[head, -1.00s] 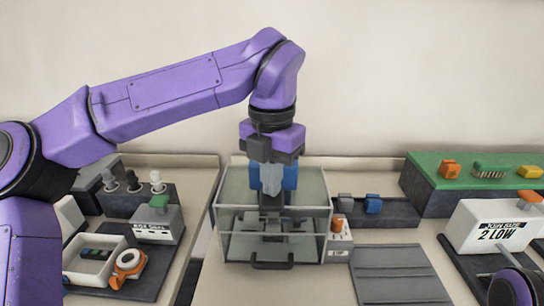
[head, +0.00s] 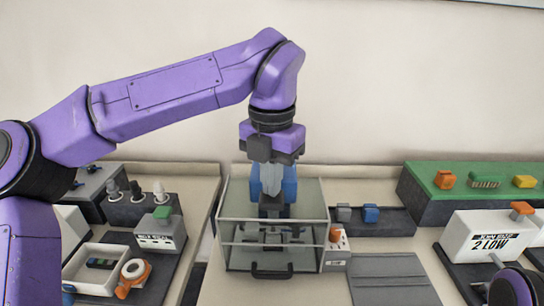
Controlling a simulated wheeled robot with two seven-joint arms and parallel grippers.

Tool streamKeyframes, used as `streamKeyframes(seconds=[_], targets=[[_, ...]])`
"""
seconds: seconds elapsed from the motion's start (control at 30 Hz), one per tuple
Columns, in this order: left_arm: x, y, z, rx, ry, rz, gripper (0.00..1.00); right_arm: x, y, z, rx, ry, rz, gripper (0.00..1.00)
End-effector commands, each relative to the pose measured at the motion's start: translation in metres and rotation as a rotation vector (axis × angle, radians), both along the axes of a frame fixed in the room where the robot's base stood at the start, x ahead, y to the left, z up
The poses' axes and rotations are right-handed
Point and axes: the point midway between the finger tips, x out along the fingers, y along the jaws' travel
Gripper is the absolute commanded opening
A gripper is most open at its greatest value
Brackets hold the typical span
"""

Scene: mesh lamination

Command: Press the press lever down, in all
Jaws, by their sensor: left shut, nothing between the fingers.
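A clear-walled case (head: 232,258) with a black front handle (head: 272,272) stands at the middle of the bench, with dark press parts (head: 270,237) inside it. My left gripper (head: 272,193) points straight down over the case top, its pale fingers together and empty. A blue part (head: 290,186) shows right behind the fingers, and a dark column (head: 270,208) just below them. I cannot tell which part is the press lever or whether the fingertips touch it. My right gripper is out of view; only part of my right arm shows at the lower right.
A small white box with an orange knob (head: 335,235) stands against the case's right side. A white tray (head: 72,284) is at left.

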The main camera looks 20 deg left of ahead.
Motion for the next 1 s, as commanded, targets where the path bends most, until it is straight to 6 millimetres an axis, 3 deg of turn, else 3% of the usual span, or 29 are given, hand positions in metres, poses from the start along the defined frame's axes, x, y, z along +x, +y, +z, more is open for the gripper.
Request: streamKeyframes(seconds=[0.03,0.7,1.0], targets=[[0.0,0.0,0.011,0.0,0.001,0.0,0.0,0.0,0.0,0.011,0.0,0.0,0.0,0.43],[0.0,0.0,0.083,-0.001,-0.001,0.0,0.0,0.0,0.0,0.078,0.0,0.0,0.0,0.43],[0.0,0.0,0.083,-0.001,0.0,0.0,0.0,0.0,0.0,0.078,0.0,0.0,0.0,0.43]])
